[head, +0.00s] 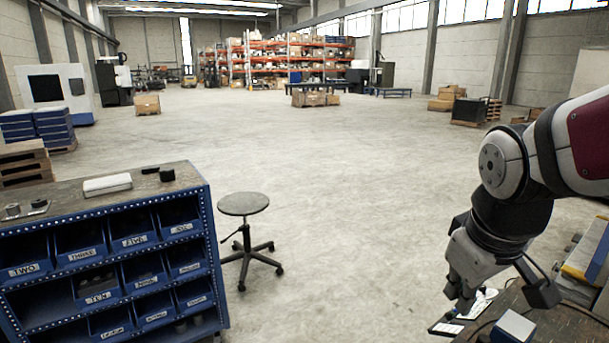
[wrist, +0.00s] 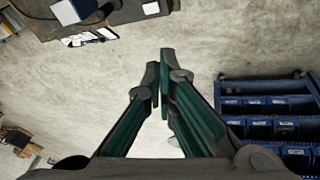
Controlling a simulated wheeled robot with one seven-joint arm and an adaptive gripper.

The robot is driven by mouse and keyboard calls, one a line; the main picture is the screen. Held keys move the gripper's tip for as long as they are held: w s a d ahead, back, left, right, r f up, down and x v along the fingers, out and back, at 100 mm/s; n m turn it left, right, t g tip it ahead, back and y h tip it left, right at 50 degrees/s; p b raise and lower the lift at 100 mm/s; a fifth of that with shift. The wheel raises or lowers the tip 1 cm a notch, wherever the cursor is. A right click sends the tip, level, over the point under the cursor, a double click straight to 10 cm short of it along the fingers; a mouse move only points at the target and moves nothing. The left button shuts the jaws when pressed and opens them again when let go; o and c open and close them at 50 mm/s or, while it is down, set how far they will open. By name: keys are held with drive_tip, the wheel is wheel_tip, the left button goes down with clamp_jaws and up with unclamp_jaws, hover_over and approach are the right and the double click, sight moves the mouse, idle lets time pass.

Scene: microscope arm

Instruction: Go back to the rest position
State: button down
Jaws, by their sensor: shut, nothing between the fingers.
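My gripper (wrist: 159,75) shows in the wrist view with its two green-lined fingers brought together at the tips, and nothing is held between them. Bare concrete floor lies behind the fingertips. In the head view my arm hangs down at the right, its end low over the near edge of a dark bench (head: 570,325). The fingertips are hard to make out there.
A blue shelf (head: 213,262) with labelled bins stands at the left; it also shows in the wrist view (wrist: 222,92). A round stool (head: 243,204) stands beside it. A blue-and-white box (head: 513,328) sits on the bench. The middle floor is clear.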

drive_tip(key=s+a+r+m+t+y, duration=0.1)
drive_tip(key=s+a+r+m+t, duration=0.1)
drive_tip(key=s, duration=0.7)
drive_tip(key=shift+s+a+r+m, duration=0.25)
drive_tip(key=shift+a+r+m, duration=0.65)
drive_tip(key=shift+a, duration=0.05)
